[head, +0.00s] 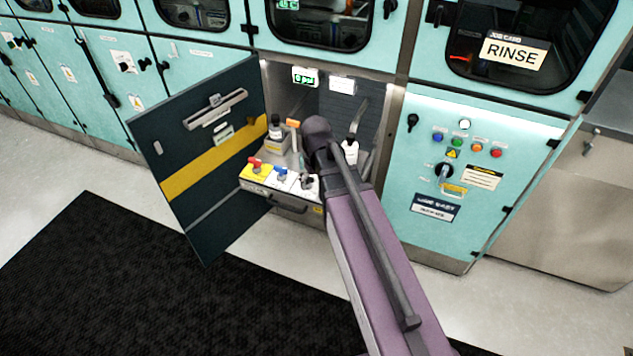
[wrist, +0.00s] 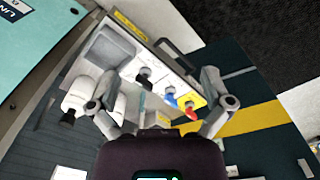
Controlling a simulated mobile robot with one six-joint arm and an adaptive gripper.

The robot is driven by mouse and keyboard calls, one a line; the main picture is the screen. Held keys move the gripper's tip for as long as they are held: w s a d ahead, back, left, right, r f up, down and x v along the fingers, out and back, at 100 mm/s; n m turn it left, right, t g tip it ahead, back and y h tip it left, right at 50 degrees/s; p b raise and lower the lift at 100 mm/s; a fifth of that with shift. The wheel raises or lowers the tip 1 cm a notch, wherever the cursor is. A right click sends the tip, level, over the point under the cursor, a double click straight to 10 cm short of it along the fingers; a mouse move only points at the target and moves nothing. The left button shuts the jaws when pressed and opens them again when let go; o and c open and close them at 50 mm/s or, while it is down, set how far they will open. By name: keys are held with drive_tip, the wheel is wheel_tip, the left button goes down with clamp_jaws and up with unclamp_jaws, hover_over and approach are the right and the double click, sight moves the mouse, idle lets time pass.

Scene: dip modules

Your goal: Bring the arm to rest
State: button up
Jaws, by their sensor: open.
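My gripper (wrist: 158,82) shows in the wrist view with its two fingers spread wide apart and nothing between them. It hangs over a pulled-out tray (wrist: 128,18) that carries red, blue and black knobbed valves. In the head view my purple arm reaches from the bottom right into the open cabinet, and it hides my gripper there. The same tray (head: 288,203) shows beside the end of the arm, with a red knob (head: 255,162) at its left. I cannot tell the exact gap between my fingers and the tray.
The cabinet door (head: 205,150) stands open on the left, with a yellow stripe. White bottles (head: 351,150) stand inside near my arm. A teal control panel (head: 470,180) with coloured buttons is on the right. A black mat (head: 120,280) covers the floor in front.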

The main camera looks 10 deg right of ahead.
drive_tip(key=shift+s, duration=0.15)
drive_tip(key=s+d+m, duration=0.1)
drive_tip(key=s+m, duration=0.1)
drive_tip(key=s, duration=0.6)
drive_tip(key=shift+d+m, duration=0.3)
drive_tip(key=shift+d, duration=0.05)
idle(1.0)
